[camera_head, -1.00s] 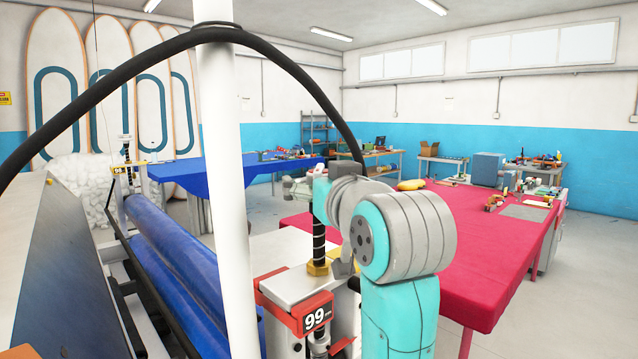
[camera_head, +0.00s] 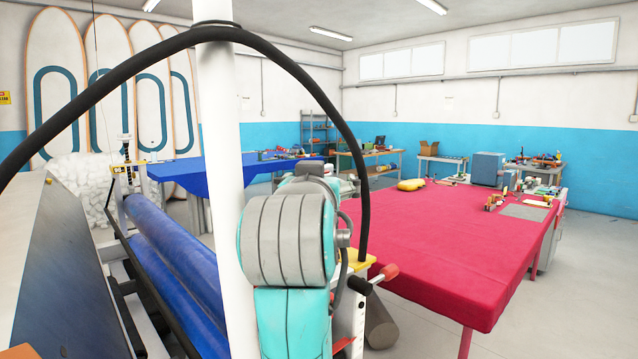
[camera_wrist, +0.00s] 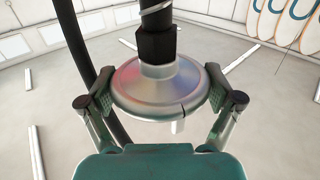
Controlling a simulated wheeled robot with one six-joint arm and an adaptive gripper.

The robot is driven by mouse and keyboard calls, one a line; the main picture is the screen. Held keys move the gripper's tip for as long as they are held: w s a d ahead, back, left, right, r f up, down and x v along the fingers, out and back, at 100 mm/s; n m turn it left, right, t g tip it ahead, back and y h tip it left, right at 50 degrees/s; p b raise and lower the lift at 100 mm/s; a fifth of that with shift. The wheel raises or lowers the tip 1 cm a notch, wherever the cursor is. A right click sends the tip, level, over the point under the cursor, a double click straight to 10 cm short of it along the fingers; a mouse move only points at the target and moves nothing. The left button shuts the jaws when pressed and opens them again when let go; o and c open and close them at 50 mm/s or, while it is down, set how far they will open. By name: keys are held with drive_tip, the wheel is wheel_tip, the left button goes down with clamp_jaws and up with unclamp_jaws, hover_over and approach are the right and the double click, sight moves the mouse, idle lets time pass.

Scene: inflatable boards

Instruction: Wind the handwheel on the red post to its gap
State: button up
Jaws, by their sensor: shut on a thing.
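In the wrist view my gripper (camera_wrist: 159,88) has one finger on each side of a round silver handwheel (camera_wrist: 150,98) and is shut on its rim. The wheel has a faint reddish sheen and a thin dark mark on its near right edge. A black collar and a threaded rod rise from its centre. In the head view my teal and grey arm covers the wheel, the gripper and most of the red post. The post's number display and its gap cannot be seen.
Blue rollers (camera_head: 180,250) lie to the left. A red-covered table (camera_head: 440,245) is at the right. A red-tipped handle (camera_head: 390,271) sticks out beside my arm.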

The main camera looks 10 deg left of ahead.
drive_tip(key=shift+r, duration=0.15)
drive_tip(key=o, duration=0.8)
drive_tip(key=shift+o, duration=0.2)
drive_tip(key=s, duration=1.2)
drive_tip(key=shift+d, duration=0.25)
